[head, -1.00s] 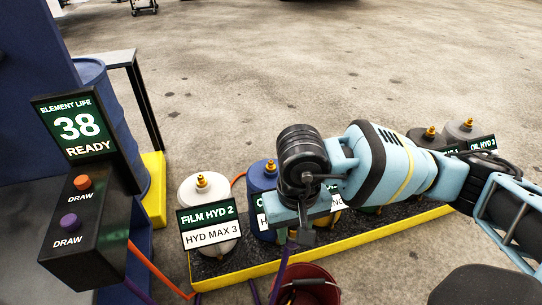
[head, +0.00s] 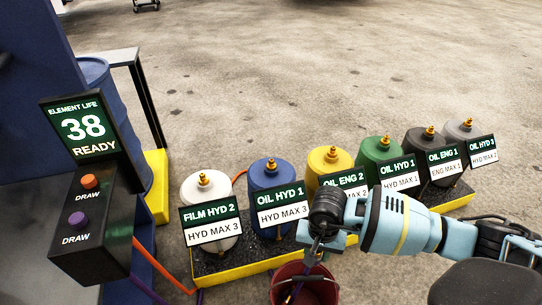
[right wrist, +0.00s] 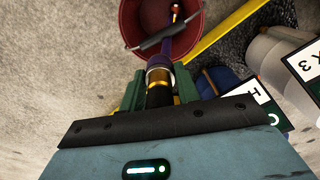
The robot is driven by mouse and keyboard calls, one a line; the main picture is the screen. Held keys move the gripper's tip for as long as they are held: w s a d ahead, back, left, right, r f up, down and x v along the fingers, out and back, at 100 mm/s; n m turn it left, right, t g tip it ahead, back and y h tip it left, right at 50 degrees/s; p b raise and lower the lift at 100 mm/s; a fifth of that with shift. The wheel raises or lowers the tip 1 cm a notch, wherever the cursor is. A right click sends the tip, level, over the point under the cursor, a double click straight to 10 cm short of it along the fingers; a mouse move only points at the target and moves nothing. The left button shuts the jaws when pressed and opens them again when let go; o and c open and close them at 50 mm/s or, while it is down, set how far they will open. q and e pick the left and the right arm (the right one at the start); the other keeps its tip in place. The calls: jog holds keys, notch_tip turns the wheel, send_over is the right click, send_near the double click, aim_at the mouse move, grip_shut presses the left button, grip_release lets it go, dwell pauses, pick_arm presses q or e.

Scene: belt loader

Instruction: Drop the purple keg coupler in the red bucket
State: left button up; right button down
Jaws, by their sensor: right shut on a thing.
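My right gripper (head: 316,246) is shut on the purple keg coupler. In the right wrist view the gripper's green fingers (right wrist: 158,92) close around the coupler (right wrist: 158,76), which shows a dark body, a gold band and a purple part. A purple length runs from it towards the red bucket (right wrist: 128,28). In the head view the red bucket (head: 330,292) stands at the bottom edge, just below the gripper, partly cut off. The coupler is mostly hidden there by the gripper. My left gripper is not in view.
A yellow-edged tray (head: 232,276) holds several coloured canisters with brass tops behind the bucket. A display reading 38 READY (head: 88,130) and a black control box (head: 98,230) with orange and purple buttons stand at left. Orange and purple hoses run along the floor.

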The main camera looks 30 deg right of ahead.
notch_tip(320, 180, down, 6)
jog(key=b, duration=0.3)
jog(key=shift+r, duration=0.1)
jog(key=c, duration=0.9)
grip_release()
jog(key=shift+c, duration=0.2)
jog(key=shift+r, duration=0.1)
notch_tip(320, 180, up, 8)
jog(key=shift+f+p, duration=0.1)
jog(key=shift+p, duration=1.1)
